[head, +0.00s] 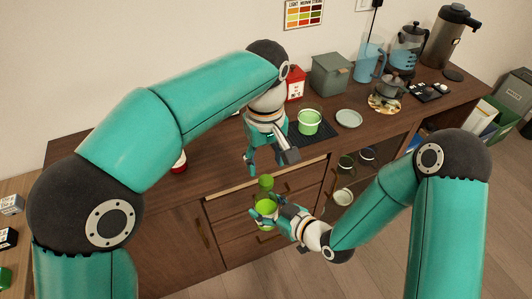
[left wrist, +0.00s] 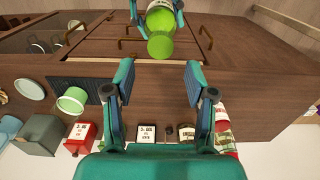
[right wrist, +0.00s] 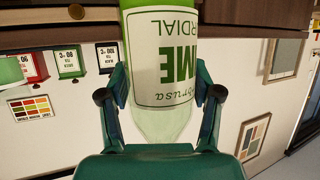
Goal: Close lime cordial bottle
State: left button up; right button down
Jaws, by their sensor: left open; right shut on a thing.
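The lime cordial bottle (head: 264,207) is green and upright in front of the drawers, with a label seen close up in the right wrist view (right wrist: 165,60). My right gripper (head: 273,213) is shut around its body. A green cap (head: 266,182) shows at the top of the bottle, also in the left wrist view (left wrist: 160,45); I cannot tell whether it is tight. My left gripper (head: 268,164) is open and empty, pointing down just above the cap. Its fingers in the left wrist view (left wrist: 160,82) are apart, with the cap beyond them.
The wooden counter (head: 215,155) lies behind the grippers. On it stand a green cup (head: 309,121) on a dark mat, a grey-green box (head: 331,73), a red tin (head: 295,84), a plate (head: 348,119) and coffee gear. Drawers and an open shelf are below.

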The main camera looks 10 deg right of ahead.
aim_at(266, 179)
pick_arm(q)
jog(key=shift+f, duration=3.05)
grip_shut()
jog(key=m, duration=0.9)
jog(key=shift+m, duration=0.4)
jog(key=m, duration=0.9)
jog(key=shift+o, duration=0.3)
grip_release()
